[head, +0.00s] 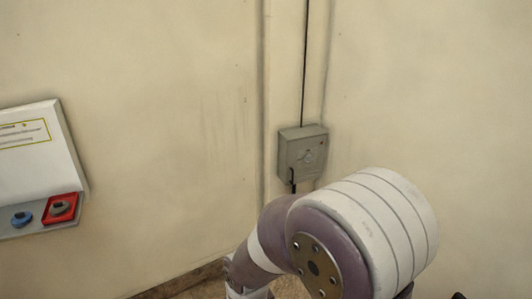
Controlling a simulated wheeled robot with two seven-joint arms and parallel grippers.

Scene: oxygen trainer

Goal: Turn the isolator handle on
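A grey box (303,153) is fixed to the wall near the corner, right of the middle in the head view. A small round dial or handle (307,157) shows faintly on its front; its setting is too small to read. A white panel (35,160) on the left wall carries a dark knob (60,208) on a red square plate and a blue knob (21,218) beside it. I cannot tell which of these is the isolator handle. Neither of my grippers can be made out; one of my arms fills the lower right.
A dark cable (305,60) runs down the wall into the top of the grey box. My arm stands in front of the wall just below and right of that box. The wall between the white panel and the corner is bare. A strip of brown floor (290,288) shows at the bottom.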

